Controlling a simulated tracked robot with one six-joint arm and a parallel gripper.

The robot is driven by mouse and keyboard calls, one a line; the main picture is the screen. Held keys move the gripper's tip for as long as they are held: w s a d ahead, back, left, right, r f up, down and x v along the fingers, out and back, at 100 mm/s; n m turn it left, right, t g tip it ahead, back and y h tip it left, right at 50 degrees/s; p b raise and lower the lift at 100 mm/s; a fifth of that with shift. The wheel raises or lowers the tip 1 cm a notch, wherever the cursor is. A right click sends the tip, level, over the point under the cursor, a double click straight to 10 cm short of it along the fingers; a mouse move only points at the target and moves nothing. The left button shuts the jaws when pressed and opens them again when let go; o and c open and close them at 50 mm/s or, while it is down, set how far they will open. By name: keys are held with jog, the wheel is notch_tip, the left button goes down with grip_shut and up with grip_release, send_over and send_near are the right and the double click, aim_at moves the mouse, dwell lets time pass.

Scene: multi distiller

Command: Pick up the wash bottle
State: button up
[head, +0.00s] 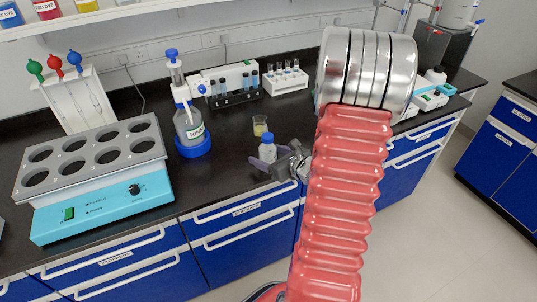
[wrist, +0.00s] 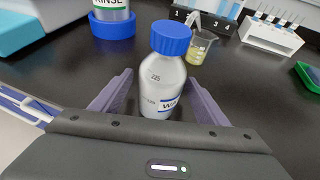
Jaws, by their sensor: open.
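The wash bottle (wrist: 163,88) is a small white bottle with a blue cap and a partly visible label starting "WA". It stands upright on the black bench. In the head view the bottle (head: 267,150) is near the front edge of the bench, left of my red arm. My gripper (wrist: 158,92) is open, with its two purple fingers on either side of the bottle's lower body. Gaps show between the fingers and the bottle in the wrist view. In the head view my gripper (head: 263,165) is at the bottle's near side. The bottle's base is partly hidden by the gripper body.
A small beaker of yellow liquid (wrist: 200,48) stands just behind the bottle. The blue-based rinse dispenser (head: 189,122) is to the left, and a turquoise block with round wells (head: 98,190) is further left. Tube racks (head: 287,79) stand behind. Bare bench lies around the bottle.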

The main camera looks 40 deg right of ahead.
aim_at(267, 136)
jog(key=shift+c, duration=0.4)
jog(key=c, duration=0.8)
jog(key=shift+r, duration=0.1)
jog(key=shift+r, duration=5)
